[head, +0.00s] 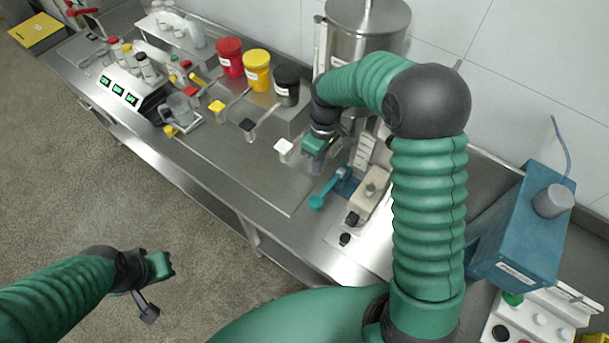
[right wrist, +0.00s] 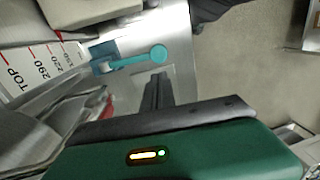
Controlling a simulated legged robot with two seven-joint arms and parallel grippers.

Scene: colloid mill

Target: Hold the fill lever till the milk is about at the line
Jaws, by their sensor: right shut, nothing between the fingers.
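The fill lever (head: 328,188) is a teal handle with a round knob on a blue block, at the bench's front right of centre. In the right wrist view the lever (right wrist: 140,57) shows ahead of my dark fingers, with a gap. A white scale (right wrist: 35,68) marked TOP, 290 and 220 stands at left there; in the head view a marked strip (head: 363,152) stands behind the lever. I cannot make out a milk level. My right gripper (head: 312,160) is shut and empty, above and left of the lever.
A steel tank (head: 368,18) stands behind my right arm. Red (head: 230,57), yellow (head: 257,69) and black (head: 287,84) tubs stand along the back. A blue box machine (head: 522,230) stands at right. The bench's front middle (head: 260,175) is clear.

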